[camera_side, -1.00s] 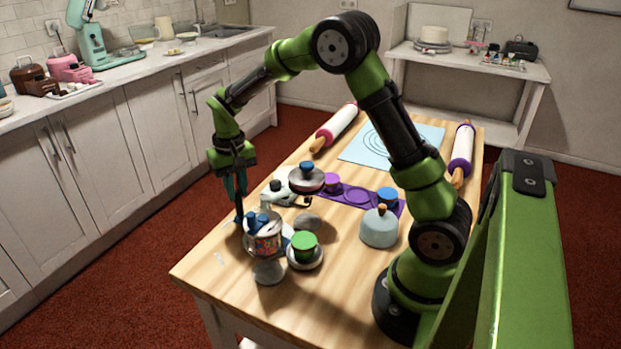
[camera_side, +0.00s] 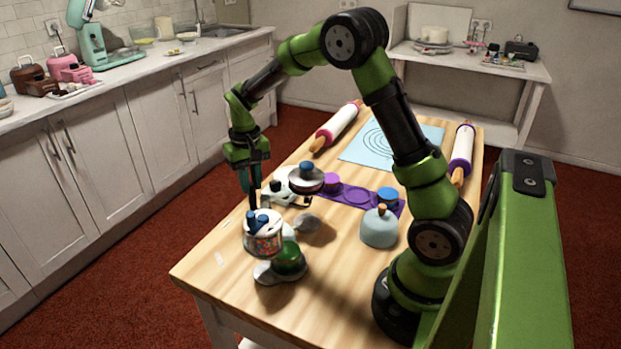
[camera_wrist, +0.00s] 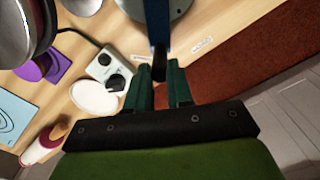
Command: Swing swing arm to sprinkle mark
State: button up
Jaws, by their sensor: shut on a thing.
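A device with a sprinkle-filled jar (camera_side: 264,243) with blue knobs on top and a green-topped cup (camera_side: 290,257) stands near the front of the wooden table. Both sit over pale grey round bases; the joint between them is hidden, so I cannot tell which part is the swing arm. My gripper (camera_side: 250,194) points down behind the jar, shut on a dark upright handle (camera_wrist: 158,60). The handle's lower end meets a blue part in the wrist view. Small white label marks (camera_wrist: 202,45) lie on the table; their print is unreadable.
A round pan-like piece (camera_side: 306,180) with a blue knob stands behind the jar, near a purple tray (camera_side: 357,196). A pale blue dome (camera_side: 379,229) stands to the right.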

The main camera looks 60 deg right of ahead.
jog(key=shift+s+d, duration=0.1)
jog(key=shift+d, duration=0.05)
jog(key=shift+s+d, duration=0.9)
jog(key=shift+s, duration=0.05)
jog(key=shift+s+d, duration=0.25)
jog(key=shift+s, duration=0.1)
jog(key=o, duration=0.8)
jog(key=shift+r, duration=0.1)
notch_tip(320, 180, up, 7)
dwell(0.4)
